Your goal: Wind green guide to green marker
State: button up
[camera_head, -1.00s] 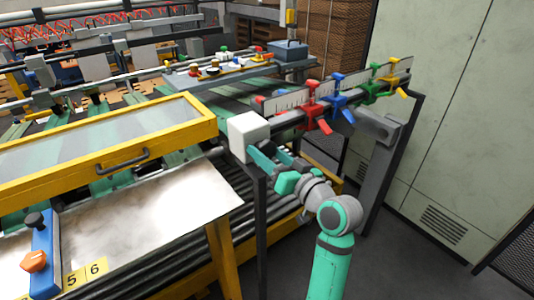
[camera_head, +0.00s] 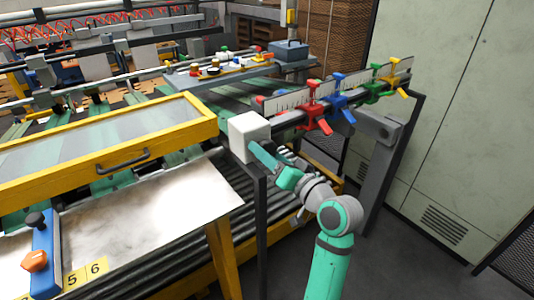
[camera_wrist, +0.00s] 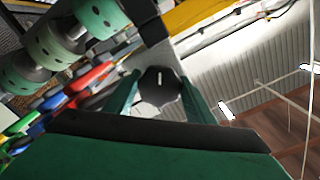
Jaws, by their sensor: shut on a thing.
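The green guide (camera_head: 372,90) sits on the ruled rail (camera_head: 290,103) between the blue and yellow guides. I cannot clearly make out a green marker. My gripper (camera_head: 257,148) is at the near end of the rail, by the pale end box (camera_head: 249,136). In the wrist view its two teal fingers (camera_wrist: 160,92) close on opposite sides of a dark round knob (camera_wrist: 160,84) with a white pointer line. The knob is hidden in the head view. The green guide is well beyond my gripper, up the rail.
A red guide (camera_head: 312,103), a blue guide (camera_head: 338,98) and a yellow guide (camera_head: 392,80) share the rail. A yellow-framed clear cover (camera_head: 110,163) is at left. A grey cabinet (camera_head: 460,120) stands at right. Rollers run beneath the rail.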

jog(key=o, duration=1)
jog(key=shift+o, duration=0.2)
jog(key=v, duration=1.1)
jog(key=shift+a, duration=0.1)
